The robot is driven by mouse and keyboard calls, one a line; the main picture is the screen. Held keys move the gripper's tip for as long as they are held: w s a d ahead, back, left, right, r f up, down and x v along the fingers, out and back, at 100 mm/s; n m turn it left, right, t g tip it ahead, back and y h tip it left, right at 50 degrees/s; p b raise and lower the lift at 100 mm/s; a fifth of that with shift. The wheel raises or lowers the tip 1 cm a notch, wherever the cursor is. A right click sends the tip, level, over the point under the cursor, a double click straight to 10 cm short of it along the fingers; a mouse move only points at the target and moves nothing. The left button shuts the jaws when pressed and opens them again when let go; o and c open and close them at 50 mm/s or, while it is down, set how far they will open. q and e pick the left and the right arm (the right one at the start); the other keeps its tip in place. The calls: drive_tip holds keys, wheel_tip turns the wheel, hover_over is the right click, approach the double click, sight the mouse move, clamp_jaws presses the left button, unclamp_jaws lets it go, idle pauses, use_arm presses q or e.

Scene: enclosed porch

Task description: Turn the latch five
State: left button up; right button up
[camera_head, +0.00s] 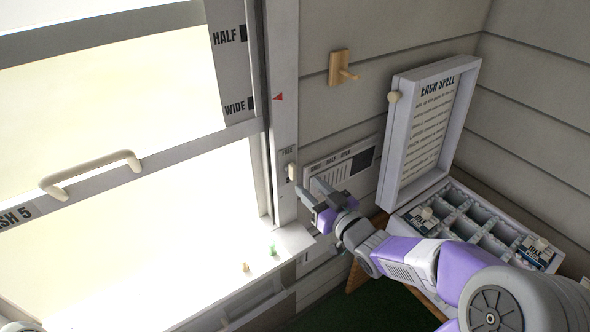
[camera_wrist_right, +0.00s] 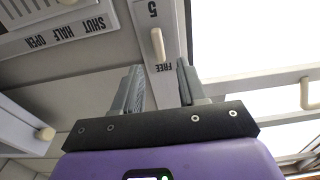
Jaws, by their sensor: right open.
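The latch (camera_head: 292,172) is a small cream peg on the white window post, above the sill's right end. In the right wrist view the latch (camera_wrist_right: 158,45) lies between a "5" and the word "FREE". My right gripper (camera_head: 312,190) is open and empty, just right of the latch in the head view. In the wrist view the right gripper (camera_wrist_right: 159,72) has its two grey fingers spread, with the latch beyond the gap between them; no contact shows. My left gripper is not in view.
The sash (camera_head: 160,160) has a cream handle (camera_head: 92,172). A label plate (camera_head: 340,166) is on the wall beside the post. A framed notice (camera_head: 428,125), a wall hook (camera_head: 341,72) and a compartment tray (camera_head: 480,218) are at right. Small objects (camera_head: 272,248) sit on the sill.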

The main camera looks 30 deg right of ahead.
sight(295, 172)
drive_tip(key=shift+w+a+r+p, duration=0.15)
drive_tip(key=shift+w+p, duration=0.75)
drive_tip(key=shift+p, duration=1.55)
drive_tip(key=w, duration=0.4)
drive_tip(key=shift+a+f, duration=0.1)
drive_tip(key=shift+f, duration=0.15)
drive_tip(key=shift+w, duration=0.55)
clamp_jaws()
